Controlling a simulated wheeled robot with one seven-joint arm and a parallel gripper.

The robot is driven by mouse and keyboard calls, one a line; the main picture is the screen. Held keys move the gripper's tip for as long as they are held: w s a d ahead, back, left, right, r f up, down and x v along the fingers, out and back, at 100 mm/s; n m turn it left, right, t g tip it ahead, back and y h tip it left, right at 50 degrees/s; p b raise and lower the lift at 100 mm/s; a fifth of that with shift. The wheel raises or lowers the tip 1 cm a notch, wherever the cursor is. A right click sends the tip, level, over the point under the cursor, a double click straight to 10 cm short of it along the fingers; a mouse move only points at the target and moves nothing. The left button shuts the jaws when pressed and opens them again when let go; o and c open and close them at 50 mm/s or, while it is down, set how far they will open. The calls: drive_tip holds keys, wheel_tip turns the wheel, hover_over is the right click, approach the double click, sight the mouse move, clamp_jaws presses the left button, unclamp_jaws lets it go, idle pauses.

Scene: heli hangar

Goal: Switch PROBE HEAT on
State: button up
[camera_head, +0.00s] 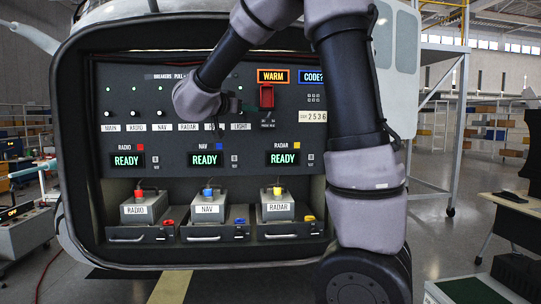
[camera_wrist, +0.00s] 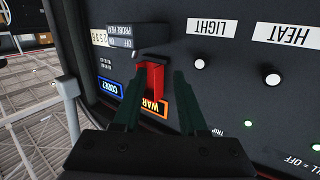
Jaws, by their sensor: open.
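The PROBE HEAT switch has a red guard (camera_head: 266,96) on the dark panel, just below the orange WARM display (camera_head: 273,76). In the upside-down wrist view the red guard (camera_wrist: 153,82) shows beside the PROBE HEAT label (camera_wrist: 121,36). I cannot tell the guard's position or see the switch lever clearly. In the wrist view my gripper (camera_wrist: 157,78) is open, its two dark fingers on either side of the guard in the picture; contact is unclear. In the head view my gripper (camera_head: 229,103) is left of the guard, partly hidden by my wrist.
A CODE? display (camera_head: 312,76) and a keypad (camera_head: 314,98) are right of the guard. A row of round knobs (camera_head: 133,114) lies left. RADIO (camera_head: 144,209), NAV (camera_head: 208,209) and RADAR (camera_head: 278,206) boxes stand below on drawers. READY displays (camera_head: 205,160) are lit above them.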

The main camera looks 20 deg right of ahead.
drive_tip(key=s+a+n+t+y, duration=0.2)
drive_tip(key=s+a+n+y, duration=0.45)
drive_tip(key=s+y, duration=0.75)
drive_tip(key=s+d+f+g, duration=0.1)
drive_tip(key=s+f+g, duration=0.2)
drive_tip(key=s+f, duration=0.2)
drive_tip(key=s+d+f+g+y, duration=0.1)
drive_tip(key=s+d+f+g, duration=0.1)
drive_tip(key=s+f, duration=0.3)
drive_tip(key=shift+s+d+f+g+y, duration=0.3)
drive_tip(key=shift+s+g, duration=0.1)
drive_tip(key=shift+s, duration=0.75)
drive_tip(key=shift+n, duration=0.25)
drive_tip(key=shift+s, duration=0.15)
